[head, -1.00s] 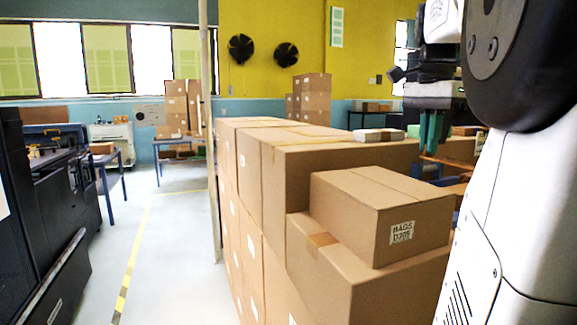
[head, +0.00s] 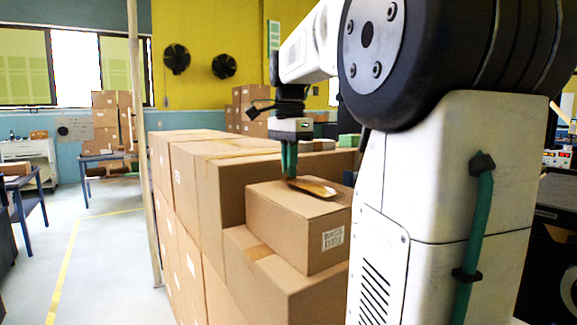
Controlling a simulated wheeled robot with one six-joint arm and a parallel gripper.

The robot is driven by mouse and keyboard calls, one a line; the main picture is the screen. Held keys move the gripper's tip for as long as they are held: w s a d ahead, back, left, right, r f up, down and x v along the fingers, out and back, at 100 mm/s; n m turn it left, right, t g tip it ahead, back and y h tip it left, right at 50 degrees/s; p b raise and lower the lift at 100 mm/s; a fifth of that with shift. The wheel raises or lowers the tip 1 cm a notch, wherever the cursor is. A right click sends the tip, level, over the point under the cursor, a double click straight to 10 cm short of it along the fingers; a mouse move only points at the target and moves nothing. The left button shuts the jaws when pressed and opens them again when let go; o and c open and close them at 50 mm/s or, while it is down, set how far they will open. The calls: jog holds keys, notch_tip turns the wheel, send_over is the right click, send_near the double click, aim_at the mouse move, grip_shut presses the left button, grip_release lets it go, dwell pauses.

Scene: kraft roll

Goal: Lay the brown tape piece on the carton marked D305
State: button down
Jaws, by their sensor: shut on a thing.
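The carton marked D305 (head: 285,230) sits on top of a larger carton in the middle of the head view. The brown tape piece (head: 318,188) is a thin, shiny strip at the carton's top face. My gripper (head: 290,176) has green fingers pointing down and is shut on the left end of the tape piece. The tape piece extends right from the fingers. I cannot tell whether it touches the carton top. My arm hides the right edge of the carton.
A larger carton (head: 265,285) supports the marked one, with a stack of taller cartons (head: 210,205) behind and to the left. A thin pole (head: 146,200) stands left of the stack. The floor (head: 105,260) at left is clear, with a yellow line.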

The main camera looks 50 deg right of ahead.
jog(key=shift+f, duration=0.25)
jog(key=shift+f, duration=0.1)
jog(key=c, duration=1.6)
grip_release()
